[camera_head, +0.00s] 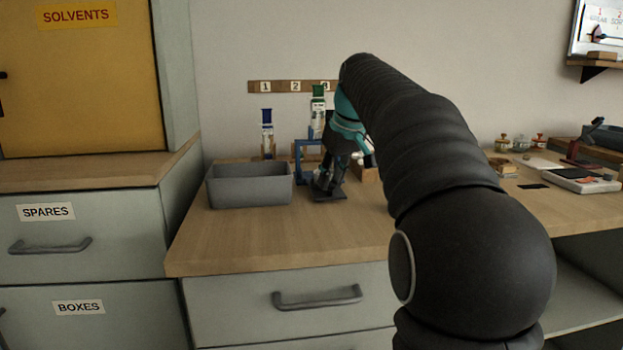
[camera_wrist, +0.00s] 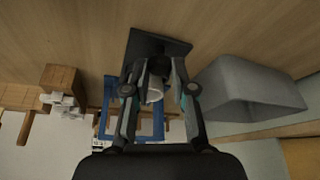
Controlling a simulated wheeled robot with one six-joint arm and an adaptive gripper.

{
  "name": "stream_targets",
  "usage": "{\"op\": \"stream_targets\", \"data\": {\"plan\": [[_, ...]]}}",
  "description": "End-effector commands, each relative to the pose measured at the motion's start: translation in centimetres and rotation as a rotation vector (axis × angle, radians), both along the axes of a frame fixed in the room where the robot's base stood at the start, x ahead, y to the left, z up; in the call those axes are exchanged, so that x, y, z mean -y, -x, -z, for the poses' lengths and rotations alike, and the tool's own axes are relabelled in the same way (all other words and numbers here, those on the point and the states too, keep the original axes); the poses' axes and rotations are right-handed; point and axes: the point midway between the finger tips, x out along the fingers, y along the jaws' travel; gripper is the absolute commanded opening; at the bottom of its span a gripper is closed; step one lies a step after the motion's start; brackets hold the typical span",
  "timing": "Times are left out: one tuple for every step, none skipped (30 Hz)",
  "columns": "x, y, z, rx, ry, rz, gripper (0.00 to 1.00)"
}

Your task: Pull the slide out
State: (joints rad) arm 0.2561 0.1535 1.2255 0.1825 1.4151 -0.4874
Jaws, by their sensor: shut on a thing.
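My gripper (camera_head: 330,180) reaches down at the back of the counter, over a flat dark base plate (camera_head: 328,198). In the wrist view its two fingers (camera_wrist: 157,80) are closed around a small whitish piece (camera_wrist: 155,93) in front of the dark plate (camera_wrist: 150,45). I cannot tell whether this piece is the slide; the fingers hide much of it. A blue frame (camera_head: 303,160) stands just left of my gripper; in the wrist view the blue frame (camera_wrist: 107,115) shows behind the fingers.
A grey open bin (camera_head: 249,187) stands close on the left; the wrist view shows it too (camera_wrist: 250,88). Blue-capped (camera_head: 267,130) and green-capped (camera_head: 318,110) bottles stand behind under a numbered strip (camera_head: 268,86). Wooden blocks (camera_wrist: 60,80) lie on the other side. The front counter is clear.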

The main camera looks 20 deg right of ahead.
Motion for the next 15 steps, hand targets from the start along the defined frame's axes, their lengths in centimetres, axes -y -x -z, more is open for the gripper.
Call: {"op": "stream_targets", "data": {"plan": [[0.10,0.15,-0.03,0.002,-0.002,0.003,0.00],[0.14,0.18,-0.06,0.002,-0.002,0.004,0.00],[0.16,0.19,-0.07,0.002,-0.002,0.004,0.00],[0.16,0.18,-0.09,0.002,-0.002,0.004,0.00],[0.16,0.17,-0.09,0.002,-0.002,0.004,0.00],[0.16,0.17,-0.09,0.002,-0.002,0.004,0.00],[0.16,0.15,-0.09,0.002,-0.002,0.004,0.00],[0.16,0.15,-0.09,0.002,-0.002,0.004,0.00],[0.16,0.14,-0.09,0.002,-0.001,0.004,0.00],[0.15,0.14,-0.08,0.002,-0.001,0.004,0.30],[0.15,0.13,-0.08,0.002,-0.001,0.004,0.37],[0.14,0.14,-0.08,0.002,-0.001,0.004,0.47],[0.12,0.14,-0.07,0.002,-0.001,0.004,0.50],[0.11,0.13,-0.07,0.002,-0.002,0.003,0.50],[0.10,0.12,-0.06,0.002,-0.002,0.003,0.50]]}}
